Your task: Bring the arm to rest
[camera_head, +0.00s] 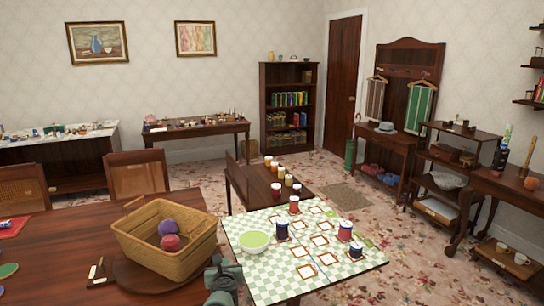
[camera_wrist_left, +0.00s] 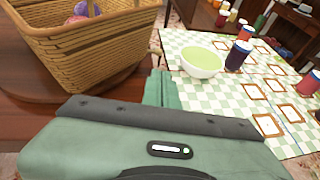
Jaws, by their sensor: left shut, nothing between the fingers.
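My left gripper (camera_head: 223,270) shows at the bottom middle of the head view, in front of the basket and by the near left corner of the checked table. It is shut and empty. In the left wrist view its green fingers (camera_wrist_left: 158,88) point between the wicker basket (camera_wrist_left: 95,45) and the green bowl (camera_wrist_left: 201,62), apart from both as far as I can see. The wicker basket (camera_head: 165,237) holds a purple ball (camera_head: 167,227) and a red ball (camera_head: 170,243). My right gripper is not in view.
The checked table (camera_head: 330,285) holds the green bowl (camera_head: 254,241), several jars and square frames. The basket stands on a round board on the brown table (camera_head: 50,255). A low dark bench (camera_head: 262,188) stands behind. Patterned floor (camera_head: 430,260) is open at the right.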

